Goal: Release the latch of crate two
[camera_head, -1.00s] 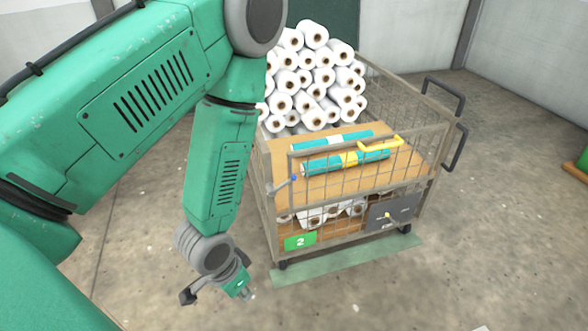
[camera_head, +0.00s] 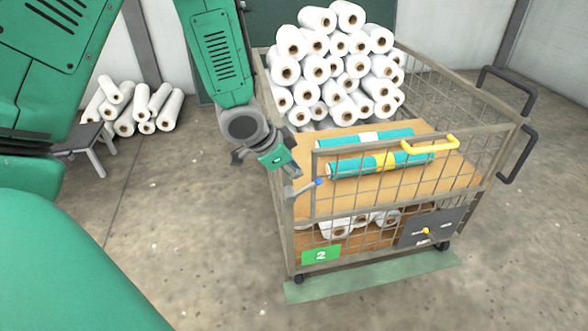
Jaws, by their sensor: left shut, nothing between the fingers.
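Crate two (camera_head: 290,240) is a wire-mesh cart with a green "2" label (camera_head: 321,255) low on its front. A small grey lever with a blue tip (camera_head: 318,183) sits at the upper left front corner and looks like a latch. A yellow handle (camera_head: 430,146) shows at the upper right of the front gate. My left gripper (camera_head: 291,172) is shut and empty, just above and left of the lever. Whether it touches the crate's corner post I cannot tell. My right gripper is not in view.
White rolls (camera_head: 335,65) are piled at the back of the crate. Two teal rolls (camera_head: 365,137) lie on its wooden shelf. More rolls (camera_head: 135,108) and a grey stool (camera_head: 88,137) stand at left. The floor in front is clear.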

